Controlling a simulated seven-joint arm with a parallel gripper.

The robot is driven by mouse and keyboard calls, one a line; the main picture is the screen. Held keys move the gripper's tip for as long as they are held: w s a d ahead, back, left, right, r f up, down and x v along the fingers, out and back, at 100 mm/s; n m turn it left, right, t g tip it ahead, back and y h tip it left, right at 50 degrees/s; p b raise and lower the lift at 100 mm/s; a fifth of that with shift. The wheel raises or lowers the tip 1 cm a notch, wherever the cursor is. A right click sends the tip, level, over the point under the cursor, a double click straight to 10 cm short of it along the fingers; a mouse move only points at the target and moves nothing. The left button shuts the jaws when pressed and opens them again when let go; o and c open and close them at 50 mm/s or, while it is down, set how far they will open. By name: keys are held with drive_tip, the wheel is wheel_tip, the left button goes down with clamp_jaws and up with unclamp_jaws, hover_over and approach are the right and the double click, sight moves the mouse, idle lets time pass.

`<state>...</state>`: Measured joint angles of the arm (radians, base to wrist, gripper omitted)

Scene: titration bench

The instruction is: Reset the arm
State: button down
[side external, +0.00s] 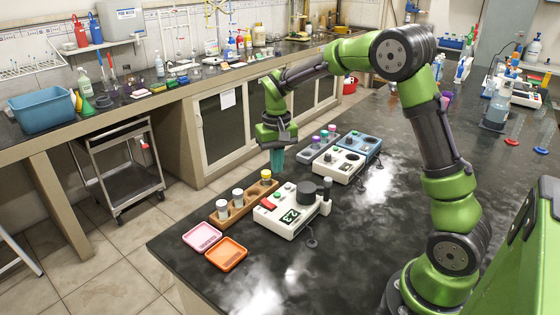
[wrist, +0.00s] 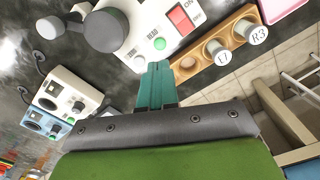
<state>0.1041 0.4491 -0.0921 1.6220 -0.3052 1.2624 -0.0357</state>
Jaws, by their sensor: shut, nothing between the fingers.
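My gripper (side external: 277,158) hangs at the end of my green and black arm, pointing down above the far edge of the black bench. Its teal fingers are shut and empty; they also show in the wrist view (wrist: 156,85). In the wrist view the white device (wrist: 140,62) and the rack (wrist: 213,62) lie beyond the fingertips.
A pink tray (side external: 202,237) and an orange tray (side external: 227,254) lie at the bench's near left. A white device (side external: 339,165), a blue device (side external: 360,145) and a grey vial rack (side external: 318,148) stand right of my gripper. The bench's front middle is clear.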

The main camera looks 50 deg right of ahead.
drive_tip(key=shift+f, duration=0.15)
drive_tip(key=shift+s+a+f, duration=0.25)
drive_tip(key=shift+s+f, duration=0.1)
drive_tip(key=shift+s, duration=0.1)
drive_tip(key=s+a+r+t, duration=0.2)
drive_tip(key=s+a+r, duration=0.1)
drive_tip(key=s, duration=0.3)
drive_tip(key=s+a+r+n+t+y, duration=0.1)
drive_tip(key=s+a+r+t, duration=0.1)
drive_tip(key=s+a+r, duration=0.2)
drive_tip(key=s+a+r+n+t+y, duration=0.1)
drive_tip(key=s+a+r+t, duration=0.2)
drive_tip(key=s, duration=0.6)
drive_tip(key=shift+s+a+r, duration=0.2)
drive_tip(key=shift+a+r, duration=0.05)
drive_tip(key=shift+r, duration=1)
idle(0.3)
